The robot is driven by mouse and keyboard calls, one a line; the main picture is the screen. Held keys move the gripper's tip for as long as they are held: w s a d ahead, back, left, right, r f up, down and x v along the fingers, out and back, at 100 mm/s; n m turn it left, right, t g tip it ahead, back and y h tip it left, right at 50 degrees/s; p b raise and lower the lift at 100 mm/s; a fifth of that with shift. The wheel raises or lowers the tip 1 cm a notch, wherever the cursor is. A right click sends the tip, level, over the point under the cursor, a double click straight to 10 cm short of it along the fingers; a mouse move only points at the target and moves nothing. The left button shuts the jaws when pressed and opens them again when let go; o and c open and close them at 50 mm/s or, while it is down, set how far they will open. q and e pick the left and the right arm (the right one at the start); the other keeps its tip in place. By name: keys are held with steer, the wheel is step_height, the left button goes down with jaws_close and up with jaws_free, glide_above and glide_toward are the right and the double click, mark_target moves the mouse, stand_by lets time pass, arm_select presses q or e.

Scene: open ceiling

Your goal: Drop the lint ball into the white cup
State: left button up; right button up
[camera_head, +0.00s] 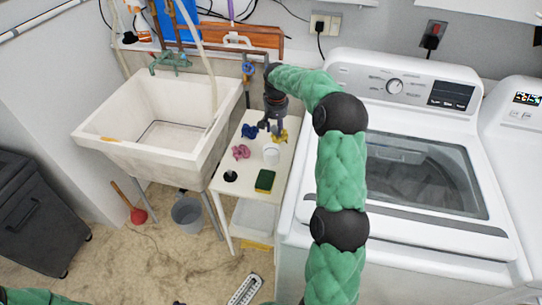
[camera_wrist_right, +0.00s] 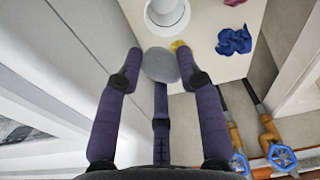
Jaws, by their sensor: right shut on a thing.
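My right gripper (camera_head: 272,132) is over the small white table, just behind the white cup (camera_head: 271,153). In the right wrist view the gripper (camera_wrist_right: 160,72) has its dark purple fingers closed around the grey, round lint ball (camera_wrist_right: 160,64). The white cup (camera_wrist_right: 167,14) stands upright just beyond the ball, its open top partly cut off by the frame edge. The ball looks beside the cup's rim, not over its middle. In the head view I cannot make out the ball between the fingers. My left gripper is out of view.
A sink (camera_head: 160,115) stands left, a washer (camera_head: 400,230) right.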

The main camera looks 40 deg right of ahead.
steer(key=shift+f+b, duration=2.55)
steer(key=shift+f, duration=0.35)
steer(key=o, duration=0.8)
steer(key=shift+r, duration=0.15)
steer(key=r, duration=0.7)
steer(key=s+a+r, duration=0.1)
steer(key=r, duration=0.3)
steer(key=shift+s+r, duration=0.1)
steer(key=shift+r, duration=0.25)
